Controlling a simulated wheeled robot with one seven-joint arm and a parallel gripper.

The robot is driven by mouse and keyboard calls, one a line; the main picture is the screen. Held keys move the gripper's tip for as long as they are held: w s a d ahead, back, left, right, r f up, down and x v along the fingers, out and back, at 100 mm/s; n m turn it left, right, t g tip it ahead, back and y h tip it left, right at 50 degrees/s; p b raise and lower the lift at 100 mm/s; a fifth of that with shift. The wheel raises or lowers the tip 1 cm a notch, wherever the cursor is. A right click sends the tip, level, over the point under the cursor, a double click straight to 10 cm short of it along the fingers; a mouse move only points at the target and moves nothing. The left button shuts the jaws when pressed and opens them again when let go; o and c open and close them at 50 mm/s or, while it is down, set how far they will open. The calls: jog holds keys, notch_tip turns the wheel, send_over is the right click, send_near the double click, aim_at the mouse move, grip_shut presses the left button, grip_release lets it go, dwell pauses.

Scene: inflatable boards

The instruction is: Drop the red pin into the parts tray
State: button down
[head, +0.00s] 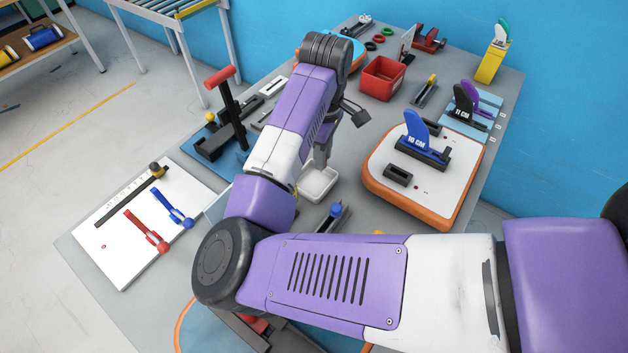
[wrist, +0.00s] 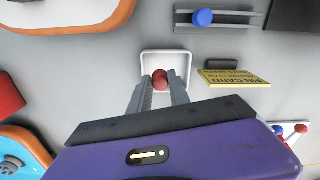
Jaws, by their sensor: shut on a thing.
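The red pin (wrist: 160,79) shows as a round red head between my fingertips in the wrist view. My gripper (wrist: 160,84) is shut on it. The parts tray is a small white square dish with a raised rim; it lies behind the pin in the wrist view (wrist: 175,52) and below my gripper (head: 322,158) in the head view (head: 321,192). The pin overlaps the tray's near part in the wrist view; the height between them is hard to judge. In the head view the pin is hidden by my arm and gripper.
A yellow card (wrist: 236,78) lies right of the tray, beside a blue-knobbed rail (wrist: 203,18). A red bin (head: 380,78) stands behind. An orange-edged white board (head: 440,185) is at right; a white board with red and blue pieces (head: 125,245) is at left.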

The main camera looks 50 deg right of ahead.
jog(key=c, duration=1.1)
grip_release()
jog(key=shift+c, duration=0.2)
jog(key=shift+r+b, duration=0.7)
jog(key=shift+r, duration=3.25)
jog(key=shift+s, duration=0.1)
